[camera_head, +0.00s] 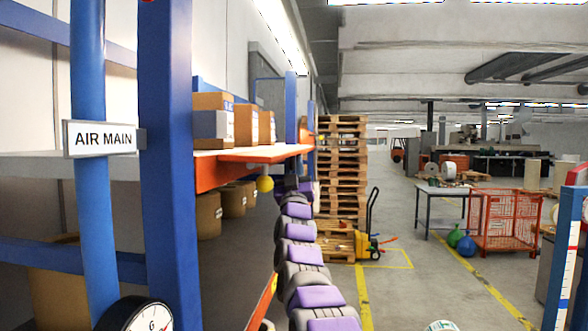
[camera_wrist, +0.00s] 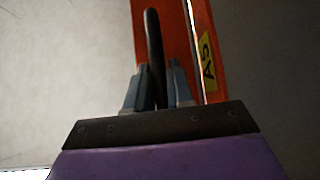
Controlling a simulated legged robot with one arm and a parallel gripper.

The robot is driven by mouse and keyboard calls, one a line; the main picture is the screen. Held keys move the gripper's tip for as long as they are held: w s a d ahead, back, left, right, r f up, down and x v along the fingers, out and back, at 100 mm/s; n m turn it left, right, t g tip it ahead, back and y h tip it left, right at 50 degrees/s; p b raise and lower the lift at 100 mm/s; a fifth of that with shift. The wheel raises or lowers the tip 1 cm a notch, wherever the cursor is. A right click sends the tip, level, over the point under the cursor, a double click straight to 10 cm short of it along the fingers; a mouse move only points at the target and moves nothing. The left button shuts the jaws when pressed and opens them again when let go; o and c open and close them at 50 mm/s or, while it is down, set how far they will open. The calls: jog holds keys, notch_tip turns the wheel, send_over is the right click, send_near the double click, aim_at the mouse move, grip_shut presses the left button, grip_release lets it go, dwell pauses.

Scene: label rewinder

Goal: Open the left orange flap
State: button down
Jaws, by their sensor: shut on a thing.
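In the wrist view an orange panel (camera_wrist: 178,32) stands upright behind my fingers, with a yellow label reading A5 (camera_wrist: 208,62) at its right edge. A dark upright bar (camera_wrist: 153,40), like a handle, runs in front of the panel. My gripper (camera_wrist: 156,78) is shut on this bar, one grey finger on each side. In the head view an orange flap-like plate (camera_head: 268,153) juts out level from the shelf edge. My purple and grey arm reaches away to just below it, and its end is small and partly unclear there. I cannot tell for sure which flap is the left one.
A blue rack post (camera_head: 166,170) and a blue pipe with an AIR MAIN sign (camera_head: 100,139) stand close at left. Cardboard boxes (camera_head: 213,118) sit on the shelf. Stacked pallets (camera_head: 342,165) and a yellow pallet truck (camera_head: 366,245) stand beyond my arm.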

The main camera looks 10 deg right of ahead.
dwell(0.4)
jog(key=n+y, duration=0.2)
jog(key=r+n+y, duration=0.1)
jog(key=shift+s+d+b, duration=0.15)
jog(key=shift+d+b, duration=0.2)
jog(key=n+y+p, duration=0.1)
jog(key=n+y, duration=0.1)
jog(key=r+n+y+p, duration=0.1)
jog(key=n+y, duration=0.1)
jog(key=n, duration=0.1)
jog(key=shift+s+d+r+g, duration=0.1)
jog(key=shift+d+g, duration=0.1)
jog(key=shift+g, duration=0.2)
jog(key=shift+y, duration=0.4)
jog(key=c, duration=1.1)
grip_release()
jog(key=shift+a, duration=0.15)
